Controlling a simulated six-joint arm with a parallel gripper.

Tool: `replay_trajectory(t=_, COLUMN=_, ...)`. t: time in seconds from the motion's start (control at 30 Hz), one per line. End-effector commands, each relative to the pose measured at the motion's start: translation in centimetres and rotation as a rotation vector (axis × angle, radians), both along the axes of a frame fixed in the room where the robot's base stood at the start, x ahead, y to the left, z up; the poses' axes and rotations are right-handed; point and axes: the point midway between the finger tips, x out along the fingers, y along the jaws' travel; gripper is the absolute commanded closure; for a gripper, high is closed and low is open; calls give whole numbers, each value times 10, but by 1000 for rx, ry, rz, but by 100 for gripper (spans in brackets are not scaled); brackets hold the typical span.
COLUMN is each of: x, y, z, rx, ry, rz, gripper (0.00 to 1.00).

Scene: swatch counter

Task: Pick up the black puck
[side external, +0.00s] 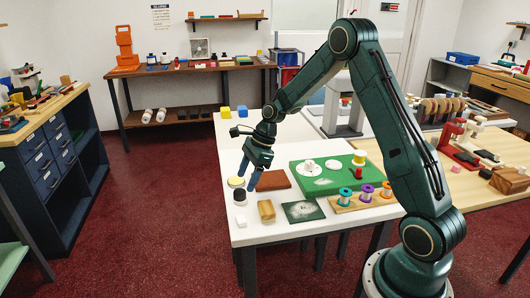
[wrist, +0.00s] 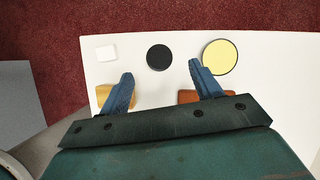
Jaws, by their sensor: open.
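The black puck (wrist: 159,57) lies flat near the edge of the white table (wrist: 270,45), between a small white block (wrist: 106,53) and a pale yellow disc (wrist: 220,57). In the side view the puck (side external: 239,195) is near the table's left edge. My gripper (wrist: 161,72) is open and empty, its two blue fingers spread apart. In the wrist view the puck appears just beyond the gap between the fingertips, with no contact visible. In the side view my gripper (side external: 246,182) is above the table close to the puck; its exact height is hard to tell.
A wooden block (side external: 266,210) and a brown tile (side external: 272,180) lie near my fingers. A green board (side external: 300,173), a dark swatch tile (side external: 303,211) and a wooden rack of coloured spools (side external: 350,204) are to the right. The table edge is close beside the puck.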

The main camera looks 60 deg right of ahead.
Motion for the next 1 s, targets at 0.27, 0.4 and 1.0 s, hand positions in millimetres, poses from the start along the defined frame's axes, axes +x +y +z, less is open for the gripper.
replay_trajectory(t=0.27, x=2, y=3, z=-9, rx=-1, ry=0, rz=0, gripper=36)
replay_trajectory(t=0.4, x=3, y=4, z=-11, rx=-1, ry=1, rz=0, gripper=36)
replay_trajectory(t=1.0, x=15, y=24, z=-55, rx=-2, ry=0, rz=1, gripper=36)
